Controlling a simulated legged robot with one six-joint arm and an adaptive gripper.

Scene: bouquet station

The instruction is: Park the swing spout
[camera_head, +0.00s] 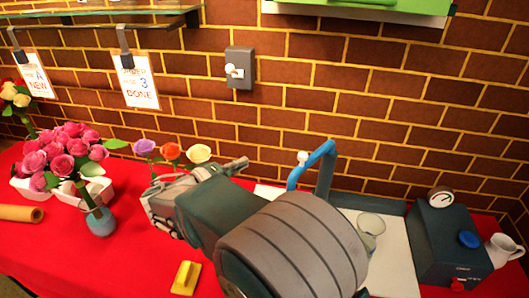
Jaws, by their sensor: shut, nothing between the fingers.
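The swing spout (325,157) is a blue bent pipe on a grey upright post at the back of the table, right of centre. Its blue end points down and to the left, and a small white knob (302,157) shows by its bend. My gripper (240,164) is shut and empty, left of the spout and apart from it. My own arm hides the post's foot and part of the table below the spout. No parking mark for the spout can be made out.
A glass (370,226) stands on a white surface right of the spout. A dark box with a gauge (441,197) and a white jug (503,249) are at right. Flowers (65,153), a blue vase (100,222) and a yellow block (186,278) are left on the red table (130,262).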

